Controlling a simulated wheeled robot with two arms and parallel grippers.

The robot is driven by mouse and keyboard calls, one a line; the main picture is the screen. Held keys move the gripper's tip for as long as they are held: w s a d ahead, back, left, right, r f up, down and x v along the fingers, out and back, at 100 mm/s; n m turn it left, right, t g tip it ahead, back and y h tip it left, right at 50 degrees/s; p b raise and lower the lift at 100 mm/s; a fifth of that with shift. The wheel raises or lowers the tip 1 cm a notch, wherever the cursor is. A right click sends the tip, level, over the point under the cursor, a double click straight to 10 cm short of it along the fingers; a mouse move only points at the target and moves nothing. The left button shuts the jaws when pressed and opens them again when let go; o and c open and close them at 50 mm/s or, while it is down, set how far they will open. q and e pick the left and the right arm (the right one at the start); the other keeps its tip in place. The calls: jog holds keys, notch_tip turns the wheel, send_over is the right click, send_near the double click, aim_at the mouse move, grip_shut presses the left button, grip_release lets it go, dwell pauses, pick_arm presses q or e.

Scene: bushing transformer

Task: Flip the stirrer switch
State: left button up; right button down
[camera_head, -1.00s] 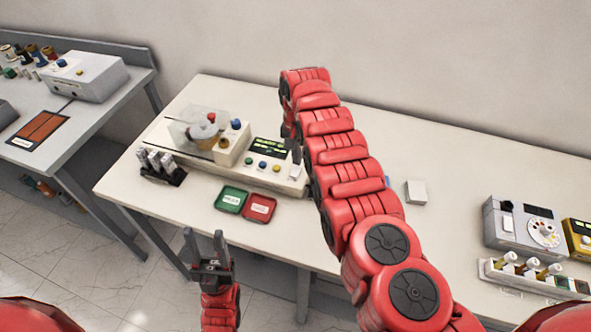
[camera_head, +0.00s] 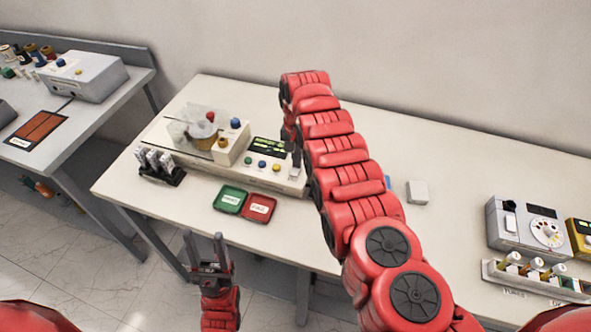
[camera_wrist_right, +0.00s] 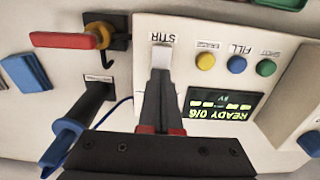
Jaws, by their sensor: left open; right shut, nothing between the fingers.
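The STIR switch (camera_wrist_right: 161,56) is a small white rocker on the pale control panel, beside the printed STIR label in the right wrist view. My right gripper (camera_wrist_right: 160,72) is shut and empty. Its fingertips are right at the switch's edge; whether they touch it I cannot tell. In the head view the switch (camera_head: 295,171) shows at the right end of the tester (camera_head: 277,178), just below my right gripper's dark fingertips (camera_head: 296,154). My left gripper (camera_head: 204,240) is open and empty in front of the table's front edge.
Yellow (camera_wrist_right: 205,62), blue (camera_wrist_right: 236,64) and green (camera_wrist_right: 266,68) buttons sit near the switch, with a lit READY display (camera_wrist_right: 222,104). Green (camera_head: 230,199) and red (camera_head: 260,208) trays stand in front.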

notch_tip(320, 180, up, 5)
jog(key=p, duration=0.4)
jog(key=shift+f, duration=0.1)
jog(key=shift+r+p, duration=0.7)
jog(key=shift+r, duration=0.4)
jog(key=shift+f, duration=0.1)
